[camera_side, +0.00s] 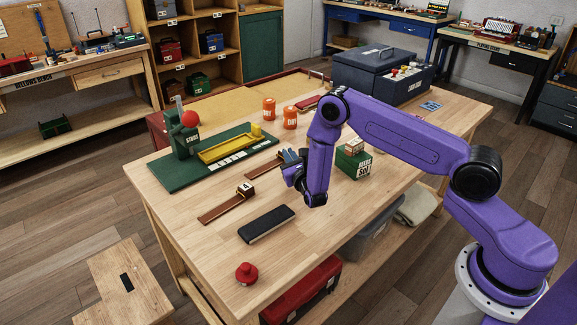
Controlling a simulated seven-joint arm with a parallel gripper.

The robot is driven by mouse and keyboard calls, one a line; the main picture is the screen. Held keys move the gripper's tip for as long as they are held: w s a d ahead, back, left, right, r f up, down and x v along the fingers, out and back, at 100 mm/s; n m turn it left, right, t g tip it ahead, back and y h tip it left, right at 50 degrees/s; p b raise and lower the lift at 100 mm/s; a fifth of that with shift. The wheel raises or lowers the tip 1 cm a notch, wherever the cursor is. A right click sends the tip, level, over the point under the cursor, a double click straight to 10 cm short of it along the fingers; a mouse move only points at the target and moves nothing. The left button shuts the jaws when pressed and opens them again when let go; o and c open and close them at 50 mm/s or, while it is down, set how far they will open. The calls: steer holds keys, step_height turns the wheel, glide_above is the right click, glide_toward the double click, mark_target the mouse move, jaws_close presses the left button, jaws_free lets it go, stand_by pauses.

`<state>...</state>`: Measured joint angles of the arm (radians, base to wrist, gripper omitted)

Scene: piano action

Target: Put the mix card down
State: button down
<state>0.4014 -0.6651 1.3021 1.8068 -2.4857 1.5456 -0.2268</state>
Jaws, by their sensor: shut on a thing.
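My gripper (290,161) is over the middle of the wooden workbench, left of the green box. It is shut on a small blue-grey thing, which I take to be the mix card. Its face and any print on it are too small and too covered by the jaws to read. I cannot tell whether it touches the bench below. A flat blue card-like piece with pale marks (430,105) lies at the far right of the bench, away from my gripper.
A green board (172,178) with a yellow tray (229,145) lies at the left. Orange jars (269,109), a brown strip with a block (226,206), a black bar (266,223), a red knob (246,273) and a green box (353,163) stand around. The front right of the bench is bare.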

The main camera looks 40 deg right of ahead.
steer(key=shift+w+f, duration=0.15)
steer(key=shift+f, duration=0.5)
steer(key=shift+w+f, duration=0.15)
steer(key=shift+f, duration=1.1)
steer(key=shift+f, duration=0.15)
steer(key=c, duration=1.3)
jaws_free()
steer(key=shift+o, duration=0.2)
